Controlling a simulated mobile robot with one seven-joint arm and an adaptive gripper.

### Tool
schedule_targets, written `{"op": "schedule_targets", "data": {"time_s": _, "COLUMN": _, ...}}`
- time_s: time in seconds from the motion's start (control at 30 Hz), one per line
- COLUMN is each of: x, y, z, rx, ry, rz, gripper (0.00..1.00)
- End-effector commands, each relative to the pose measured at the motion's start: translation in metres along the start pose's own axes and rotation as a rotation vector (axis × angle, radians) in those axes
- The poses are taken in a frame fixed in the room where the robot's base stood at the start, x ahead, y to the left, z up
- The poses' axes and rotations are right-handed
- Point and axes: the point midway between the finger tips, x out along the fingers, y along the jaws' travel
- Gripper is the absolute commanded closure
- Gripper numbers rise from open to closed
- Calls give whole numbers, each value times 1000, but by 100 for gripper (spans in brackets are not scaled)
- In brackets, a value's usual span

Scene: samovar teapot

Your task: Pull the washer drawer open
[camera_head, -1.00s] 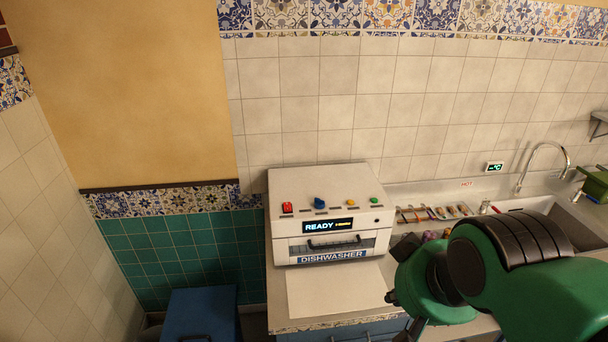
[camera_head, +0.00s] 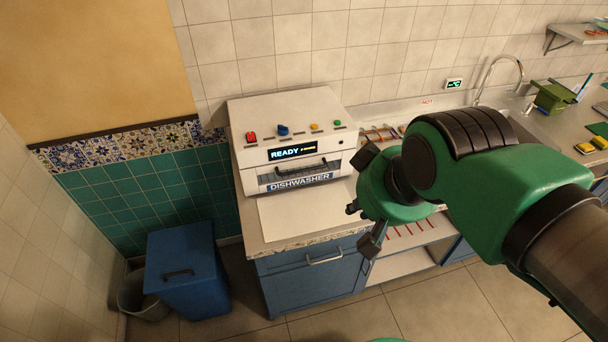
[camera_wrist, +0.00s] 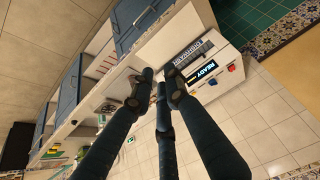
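The dishwasher (camera_head: 290,110) is a white box on the counter with coloured knobs and a lit "READY" display. Its drawer front (camera_head: 272,179), with a dark bar handle (camera_head: 300,171) above the "DISHWASHER" label, looks closed. My gripper (camera_head: 358,204) is right of the drawer front, apart from the handle, with its fingers spread and nothing held. In the wrist view, the fingers of my gripper (camera_wrist: 160,78) point towards the counter front, and the dishwasher (camera_wrist: 206,76) shows beyond them, to the right. The handle is hard to make out there.
A pale flat panel (camera_head: 300,216) lies before the dishwasher. A blue cabinet (camera_head: 305,281) with a bar handle is below. A blue lidded bin (camera_head: 187,267) and grey bucket (camera_head: 135,292) stand left. Sink tap (camera_head: 499,75) and green container (camera_head: 553,97) are right. Floor ahead is clear.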

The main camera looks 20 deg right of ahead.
Motion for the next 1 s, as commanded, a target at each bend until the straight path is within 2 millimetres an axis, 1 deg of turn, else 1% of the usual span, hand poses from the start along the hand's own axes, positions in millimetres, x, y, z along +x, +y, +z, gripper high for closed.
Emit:
{"op": "schedule_targets", "data": {"time_s": 0.03, "x": 2, "y": 0, "z": -1, "rx": -4, "ry": 1, "rz": 0, "gripper": 70}}
{"op": "schedule_targets", "data": {"time_s": 0.07, "x": 3, "y": 0, "z": -2, "rx": -8, "ry": 3, "rz": 1, "gripper": 66}}
{"op": "schedule_targets", "data": {"time_s": 0.17, "x": 11, "y": 1, "z": -11, "rx": -32, "ry": 15, "rz": 3, "gripper": 66}}
{"op": "schedule_targets", "data": {"time_s": 0.27, "x": 27, "y": 3, "z": -26, "rx": -78, "ry": 39, "rz": 8, "gripper": 66}}
{"op": "schedule_targets", "data": {"time_s": 0.37, "x": 50, "y": 5, "z": -46, "rx": -147, "ry": 75, "rz": 16, "gripper": 66}}
{"op": "schedule_targets", "data": {"time_s": 0.47, "x": 78, "y": 8, "z": -71, "rx": -235, "ry": 121, "rz": 30, "gripper": 66}}
{"op": "schedule_targets", "data": {"time_s": 0.5, "x": 91, "y": 9, "z": -81, "rx": -274, "ry": 142, "rz": 37, "gripper": 66}}
{"op": "schedule_targets", "data": {"time_s": 0.7, "x": 155, "y": 16, "z": -125, "rx": -478, "ry": 246, "rz": 87, "gripper": 66}}
{"op": "schedule_targets", "data": {"time_s": 0.83, "x": 195, "y": 19, "z": -146, "rx": -609, "ry": 310, "rz": 129, "gripper": 66}}
{"op": "schedule_targets", "data": {"time_s": 1.0, "x": 246, "y": 23, "z": -163, "rx": -779, "ry": 390, "rz": 194, "gripper": 66}}
